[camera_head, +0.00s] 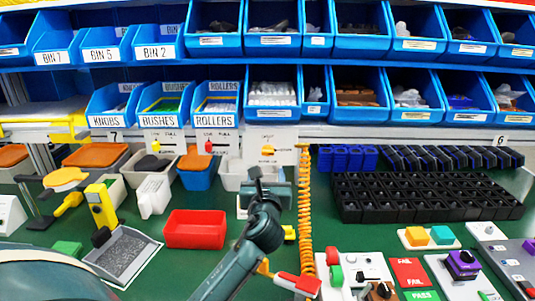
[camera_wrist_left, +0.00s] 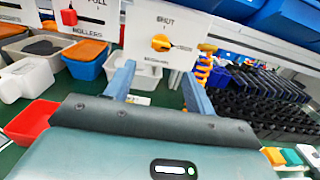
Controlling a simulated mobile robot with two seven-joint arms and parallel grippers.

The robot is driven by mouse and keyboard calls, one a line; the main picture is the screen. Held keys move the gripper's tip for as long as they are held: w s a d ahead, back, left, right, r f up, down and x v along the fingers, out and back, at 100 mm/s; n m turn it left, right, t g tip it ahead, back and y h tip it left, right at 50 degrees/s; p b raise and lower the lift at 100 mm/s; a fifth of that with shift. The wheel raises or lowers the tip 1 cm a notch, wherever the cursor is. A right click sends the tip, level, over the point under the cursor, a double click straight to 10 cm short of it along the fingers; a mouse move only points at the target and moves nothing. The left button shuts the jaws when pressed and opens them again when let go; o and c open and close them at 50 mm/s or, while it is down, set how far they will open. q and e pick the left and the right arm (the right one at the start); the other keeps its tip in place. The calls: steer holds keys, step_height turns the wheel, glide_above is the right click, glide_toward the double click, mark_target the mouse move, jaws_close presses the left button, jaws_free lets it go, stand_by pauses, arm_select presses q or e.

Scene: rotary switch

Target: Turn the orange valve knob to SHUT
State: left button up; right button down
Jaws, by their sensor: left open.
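The orange valve knob (camera_head: 267,150) is on a white panel on the front of the rack, partly crowded by my gripper below it in the head view. In the left wrist view the knob (camera_wrist_left: 161,42) shows clearly, its pointer turned to the right, toward a small label. The word SHUT (camera_wrist_left: 166,21) is printed above the knob. My left gripper (camera_head: 266,180) is in front of and below the panel. In the left wrist view its two fingers (camera_wrist_left: 158,75) are apart and empty, below the knob and not touching it. My right gripper is not in view.
An orange coiled cord (camera_head: 305,220) hangs right of the panel. A red tray (camera_head: 195,229) and black bins (camera_head: 420,197) stand on the green bench.

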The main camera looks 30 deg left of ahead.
mark_target(268, 154)
arm_select(q)
steer(key=x, duration=0.9)
steer(key=shift+w+a, duration=0.1)
steer(key=shift+w, duration=0.25)
steer(key=shift+w+a, duration=0.25)
steer(key=shift+w, duration=0.25)
steer(key=shift+w+a, duration=0.1)
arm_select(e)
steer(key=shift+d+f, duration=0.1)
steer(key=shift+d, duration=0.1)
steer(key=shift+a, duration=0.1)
arm_select(q)
steer(key=c, duration=1)
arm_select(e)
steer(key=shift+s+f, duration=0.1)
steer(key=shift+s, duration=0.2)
